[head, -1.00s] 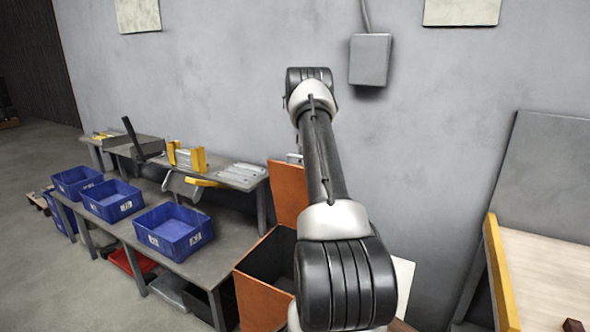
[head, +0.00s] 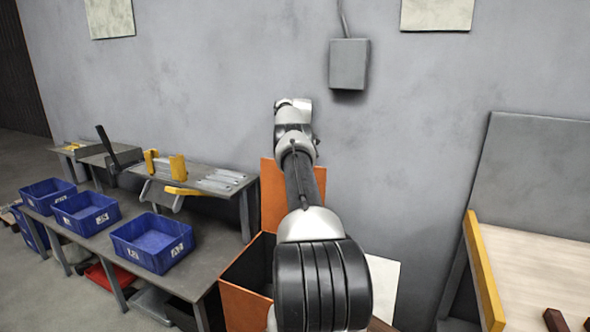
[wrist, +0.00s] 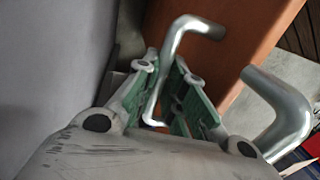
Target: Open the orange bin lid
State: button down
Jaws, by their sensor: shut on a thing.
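The orange bin (head: 243,306) stands at the front of the head view, its dark inside showing and partly hidden by my arm. Its orange lid (head: 272,195) is raised and stands roughly upright at the back of the bin, near the wall. In the wrist view the orange lid panel (wrist: 240,35) carries a bent silver handle (wrist: 172,45). My gripper (wrist: 168,118) has its green-padded fingers on both sides of the handle's bar and is shut on it. In the head view the gripper is hidden by my arm.
A grey bench (head: 205,255) with blue bins (head: 152,242) stands left of the orange bin. A grey box (head: 349,64) hangs on the wall above. A pale board (head: 545,270) with a yellow edge is at the right. Open floor shows at far left.

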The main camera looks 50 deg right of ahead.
dwell(0.3)
jog(key=c, duration=1.5)
grip_release()
jog(key=shift+a, duration=0.1)
